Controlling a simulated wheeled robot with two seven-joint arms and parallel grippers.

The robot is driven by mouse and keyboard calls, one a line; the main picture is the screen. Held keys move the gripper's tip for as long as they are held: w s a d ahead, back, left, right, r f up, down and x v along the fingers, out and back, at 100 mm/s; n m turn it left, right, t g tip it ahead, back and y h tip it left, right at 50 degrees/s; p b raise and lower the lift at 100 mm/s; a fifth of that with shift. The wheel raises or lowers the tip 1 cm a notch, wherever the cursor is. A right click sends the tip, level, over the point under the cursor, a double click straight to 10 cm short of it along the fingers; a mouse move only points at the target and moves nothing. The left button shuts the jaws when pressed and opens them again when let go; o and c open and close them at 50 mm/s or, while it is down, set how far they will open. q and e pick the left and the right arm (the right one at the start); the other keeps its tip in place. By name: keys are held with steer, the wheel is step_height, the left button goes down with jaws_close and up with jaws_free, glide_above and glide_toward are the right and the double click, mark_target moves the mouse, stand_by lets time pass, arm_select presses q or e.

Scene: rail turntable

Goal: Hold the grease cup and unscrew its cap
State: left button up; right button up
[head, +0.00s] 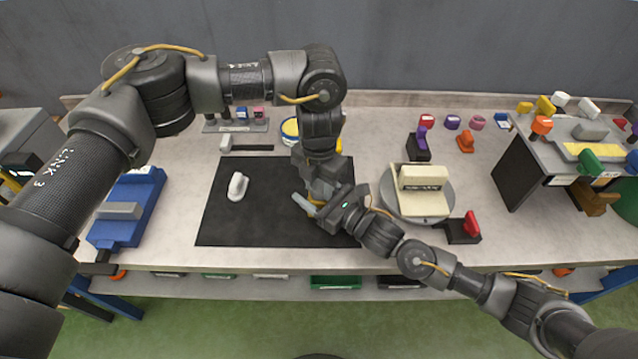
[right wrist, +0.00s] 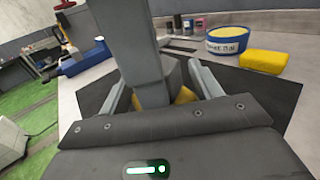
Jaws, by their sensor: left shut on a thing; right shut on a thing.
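The grease cup (right wrist: 185,96) shows only as small yellow patches low between my grippers in the right wrist view. A bit of yellow also shows under the grippers in the head view (head: 316,202), above the black mat (head: 265,225). My right gripper (right wrist: 163,88) comes in from the right and is shut on the cup, one finger on each side. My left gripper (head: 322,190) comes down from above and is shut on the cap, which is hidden. In the right wrist view the grey left gripper (right wrist: 145,50) blocks most of the cup.
A white handled piece (head: 238,187) lies on the mat. A round yellow-topped tub (head: 290,130) and a yellow block (right wrist: 263,62) stand behind. A blue fixture (head: 130,205) is at left. A turntable (head: 388,200) bearing a cream block (head: 425,203) stands close at right.

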mark_target(319, 186)
arm_select(q)
steer(key=shift+w, duration=0.1)
arm_select(e)
steer(key=shift+r, duration=0.1)
arm_select(q)
steer(key=shift+n, duration=0.5)
steer(key=shift+r, duration=0.15)
steer(key=shift+r, duration=0.2)
steer(key=shift+r, duration=0.35)
steer(key=shift+r, duration=0.35)
steer(key=shift+r, duration=0.3)
steer(key=shift+r, duration=0.25)
